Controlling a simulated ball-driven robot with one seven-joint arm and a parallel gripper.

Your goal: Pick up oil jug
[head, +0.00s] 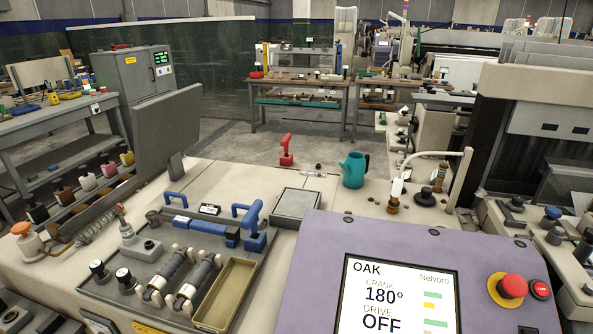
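A teal jug (354,171) with a spout on its left and a handle on its right stands upright on the far part of the light machine top (235,180). It looks like the oil jug. Nothing touches it from above. My gripper is not in view.
A purple panel with a screen (400,292) and a red button (512,286) fills the front right. A grey tray holds blue tools (205,230) and an olive bin (225,293). A grey box (297,205), a red-handled tool (286,150) and a curved pipe (436,153) stand near the jug.

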